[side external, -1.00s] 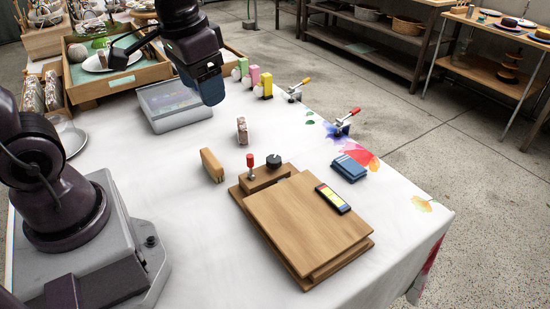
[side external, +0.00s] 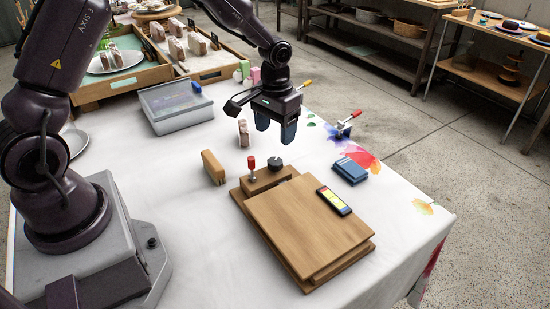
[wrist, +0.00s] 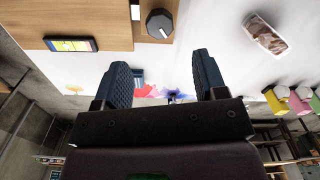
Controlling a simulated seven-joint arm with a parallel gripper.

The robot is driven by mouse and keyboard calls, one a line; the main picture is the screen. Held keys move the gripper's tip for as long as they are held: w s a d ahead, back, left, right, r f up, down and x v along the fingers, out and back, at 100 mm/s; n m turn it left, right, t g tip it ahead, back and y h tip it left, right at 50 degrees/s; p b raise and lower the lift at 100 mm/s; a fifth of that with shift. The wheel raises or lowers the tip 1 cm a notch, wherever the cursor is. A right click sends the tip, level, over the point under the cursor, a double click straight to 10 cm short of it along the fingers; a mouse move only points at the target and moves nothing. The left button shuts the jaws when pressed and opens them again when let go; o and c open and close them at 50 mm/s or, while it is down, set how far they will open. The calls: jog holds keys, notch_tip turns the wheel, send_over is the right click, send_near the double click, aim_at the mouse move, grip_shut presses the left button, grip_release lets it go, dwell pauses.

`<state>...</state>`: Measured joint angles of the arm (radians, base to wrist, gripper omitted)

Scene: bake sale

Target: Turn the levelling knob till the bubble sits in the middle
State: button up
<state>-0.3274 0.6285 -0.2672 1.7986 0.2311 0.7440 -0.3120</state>
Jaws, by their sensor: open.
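A wooden board (side external: 305,225) lies on the white-covered table, with a small wooden block (side external: 270,177) at its far end. A black faceted knob (side external: 274,162) stands on the block; the wrist view shows it from above with a pale mark (wrist: 160,24). Left of it on the block is a red-topped upright piece (side external: 251,165). A dark level with a yellow window (side external: 334,201) lies on the board's right side, also in the wrist view (wrist: 71,44); I cannot make out the bubble. My gripper (side external: 275,128) is open and empty, above and apart from the knob.
A tan block (side external: 213,167) and a speckled wrapped bar (side external: 244,133) stand left of and behind the board. A blue stack (side external: 350,170) lies to its right. A red-handled clamp (side external: 345,124) is at the table edge. A grey lidded box (side external: 176,106) stands further back.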

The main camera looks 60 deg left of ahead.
aim_at(275, 161)
notch_tip(275, 161, down, 9)
jog(key=shift+r, duration=0.15)
